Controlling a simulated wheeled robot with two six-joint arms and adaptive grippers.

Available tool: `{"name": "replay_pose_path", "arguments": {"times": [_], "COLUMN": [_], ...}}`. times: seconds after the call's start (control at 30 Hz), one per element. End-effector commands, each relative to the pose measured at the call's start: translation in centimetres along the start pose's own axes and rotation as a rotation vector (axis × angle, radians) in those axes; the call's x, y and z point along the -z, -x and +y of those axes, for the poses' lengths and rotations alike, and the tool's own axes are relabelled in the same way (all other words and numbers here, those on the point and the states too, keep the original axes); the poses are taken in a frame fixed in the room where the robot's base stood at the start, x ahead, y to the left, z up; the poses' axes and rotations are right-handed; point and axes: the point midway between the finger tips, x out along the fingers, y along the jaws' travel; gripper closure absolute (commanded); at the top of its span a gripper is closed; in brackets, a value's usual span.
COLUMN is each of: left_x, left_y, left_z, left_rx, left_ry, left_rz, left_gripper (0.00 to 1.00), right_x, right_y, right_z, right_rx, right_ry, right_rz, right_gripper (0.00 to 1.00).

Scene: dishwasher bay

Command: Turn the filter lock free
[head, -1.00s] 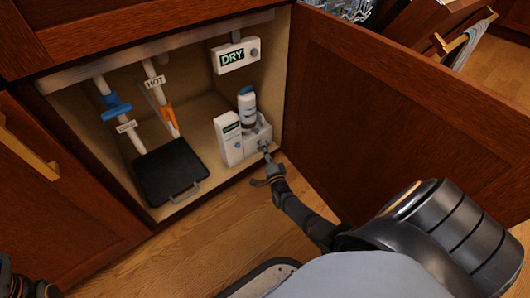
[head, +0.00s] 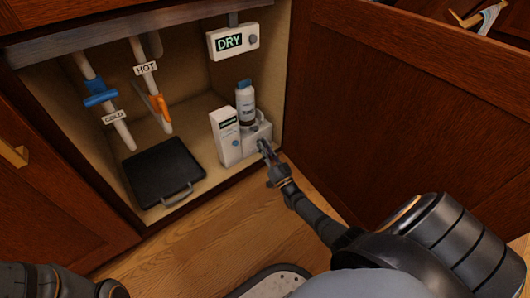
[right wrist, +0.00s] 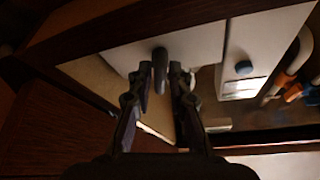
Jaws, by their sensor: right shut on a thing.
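A white filter unit (head: 229,142) stands at the right of the open cabinet floor, with a bottle (head: 246,102) upright in it. The filter lock is a small dark grey lever (right wrist: 160,63) on the unit's white front in the right wrist view. My right gripper (right wrist: 160,84) has its fingers on both sides of the lever and is shut on it. In the head view the right gripper (head: 265,152) reaches the unit's lower right front and hides the lock. My left arm shows only at the lower left; its gripper is out of view.
A black tray (head: 165,172) with a handle lies left of the unit. Pipes with blue (head: 100,94) and orange (head: 160,104) valve handles hang behind it. A DRY display (head: 233,41) is above. The open door (head: 410,100) stands close to the right of my arm.

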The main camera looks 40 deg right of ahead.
Motion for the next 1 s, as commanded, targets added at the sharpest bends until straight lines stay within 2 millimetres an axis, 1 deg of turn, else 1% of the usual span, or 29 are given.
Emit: {"name": "replay_pose_path", "arguments": {"times": [0.03,0.1,0.43,0.7,1.0], "left_x": [0.2,0.3,0.7,0.8,0.8], "left_y": [0.5,0.7,1.5,1.7,1.7], "left_z": [-0.1,-0.1,-0.2,-0.2,-0.2], "left_rx": [0.0,-0.001,-0.001,-0.001,-0.001], "left_ry": [-0.001,-0.001,-0.003,-0.003,-0.003], "left_rz": [0.001,0.001,0.002,0.003,0.002], "left_gripper": [0.58,0.58,0.58,0.58,0.58], "right_x": [-0.3,-0.3,-0.2,-0.1,-0.1], "right_y": [0.2,0.2,0.1,0.1,0.1], "right_z": [0.2,0.1,0.2,0.2,0.2], "right_rx": [0.014,0.036,0.106,0.131,0.134], "right_ry": [0.035,0.085,0.258,0.315,0.323], "right_rz": [-0.003,-0.003,-0.004,-0.004,-0.003], "right_gripper": [1.0,1.0,1.0,1.0,1.0]}}
